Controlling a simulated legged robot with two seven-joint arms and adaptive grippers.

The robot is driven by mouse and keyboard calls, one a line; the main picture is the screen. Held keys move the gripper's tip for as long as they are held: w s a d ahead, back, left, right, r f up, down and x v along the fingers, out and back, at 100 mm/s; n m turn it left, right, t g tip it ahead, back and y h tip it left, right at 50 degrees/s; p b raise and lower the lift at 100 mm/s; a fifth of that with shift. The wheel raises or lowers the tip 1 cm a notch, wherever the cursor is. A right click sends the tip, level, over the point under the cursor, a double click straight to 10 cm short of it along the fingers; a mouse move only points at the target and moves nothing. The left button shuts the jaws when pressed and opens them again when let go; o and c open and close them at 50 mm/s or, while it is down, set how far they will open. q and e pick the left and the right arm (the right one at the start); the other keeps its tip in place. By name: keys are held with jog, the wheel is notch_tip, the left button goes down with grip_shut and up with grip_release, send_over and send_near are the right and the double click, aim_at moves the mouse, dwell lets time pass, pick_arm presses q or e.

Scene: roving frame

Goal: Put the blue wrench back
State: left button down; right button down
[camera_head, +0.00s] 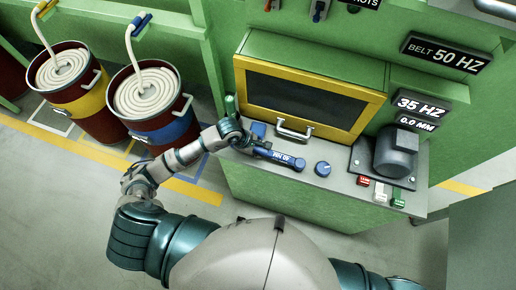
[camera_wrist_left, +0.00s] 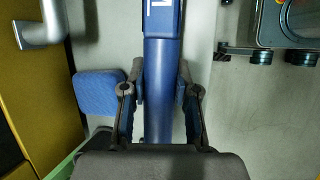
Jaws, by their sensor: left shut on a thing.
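The blue wrench (camera_head: 279,157), a long blue handle with white lettering, is over the grey ledge (camera_head: 347,195) of the green machine. Its near end is in my left gripper (camera_head: 248,143). In the left wrist view, the two fingers of the left gripper (camera_wrist_left: 160,92) are on either side of the blue wrench (camera_wrist_left: 163,65), shut on it. The wrench's far end is out of that view. I cannot tell whether the wrench touches the ledge. A blue pad (camera_wrist_left: 98,92) is just left of the wrench in the wrist view. My right gripper is not in view.
A yellow-framed door (camera_head: 305,95) with a metal handle (camera_head: 294,131) stands behind the ledge. Two drums (camera_head: 75,85) (camera_head: 152,103) with coiled strand stand left.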

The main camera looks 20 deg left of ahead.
pick_arm(q)
jog(key=shift+f, duration=0.2)
jog(key=c, duration=0.8)
grip_release()
jog(key=shift+r+p, duration=2.3)
jog(key=shift+r, duration=1.7)
